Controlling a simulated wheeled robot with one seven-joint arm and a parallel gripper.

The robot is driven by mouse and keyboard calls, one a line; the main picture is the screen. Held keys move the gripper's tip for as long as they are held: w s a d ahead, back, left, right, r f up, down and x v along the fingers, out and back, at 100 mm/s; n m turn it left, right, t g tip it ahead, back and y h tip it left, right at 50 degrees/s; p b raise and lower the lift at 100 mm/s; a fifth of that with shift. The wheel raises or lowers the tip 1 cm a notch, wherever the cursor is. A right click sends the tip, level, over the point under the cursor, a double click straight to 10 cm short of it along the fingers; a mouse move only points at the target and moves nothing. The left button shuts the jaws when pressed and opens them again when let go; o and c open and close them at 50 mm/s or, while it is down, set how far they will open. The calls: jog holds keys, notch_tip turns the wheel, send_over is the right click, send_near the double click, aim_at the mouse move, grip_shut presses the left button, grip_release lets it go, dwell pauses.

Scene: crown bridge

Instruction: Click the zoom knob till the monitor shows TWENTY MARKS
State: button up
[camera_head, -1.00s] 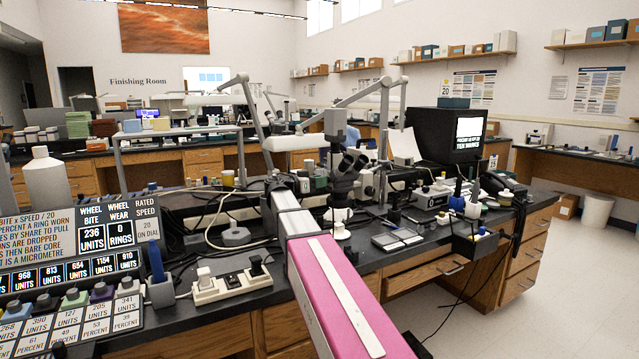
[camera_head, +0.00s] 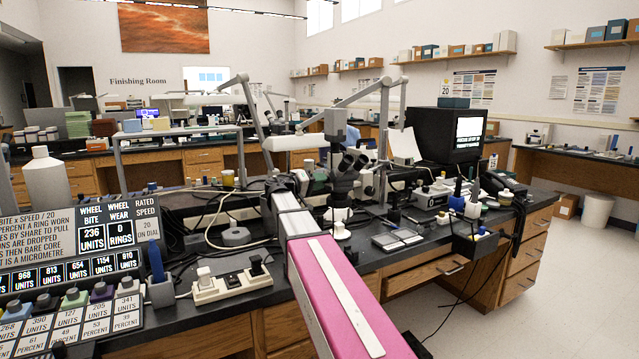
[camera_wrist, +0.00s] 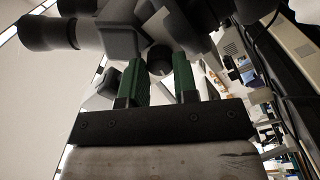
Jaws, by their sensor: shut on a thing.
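The black monitor (camera_head: 428,132) stands at the back right of the bench. Its screen (camera_head: 470,130) has a bright white panel with dark lines, and the lettering under it is small and blurred; the bottom line looks like TWENTY MARKS, but I cannot read it surely. The microscope (camera_head: 345,180) stands beyond the end of my arm. In the wrist view my gripper (camera_wrist: 160,80) has its two green fingers on either side of a dark round knob (camera_wrist: 160,58) under the microscope's body (camera_wrist: 125,35). The fingers are shut on it. My arm hides the gripper in the head view.
A grey lamp arm (camera_head: 385,110) rises behind the microscope. A small scale (camera_head: 398,240) and bottles (camera_head: 472,208) are on the right.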

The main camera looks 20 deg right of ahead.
jog(key=shift+n, duration=1.6)
jog(key=o, duration=0.9)
jog(key=shift+a, duration=0.15)
jog(key=a, duration=0.3)
jog(key=s+a, duration=0.1)
jog(key=a, duration=0.3)
jog(key=s+a, duration=0.1)
jog(key=a, duration=0.2)
jog(key=shift+a+f, duration=0.2)
jog(key=shift+f, duration=0.05)
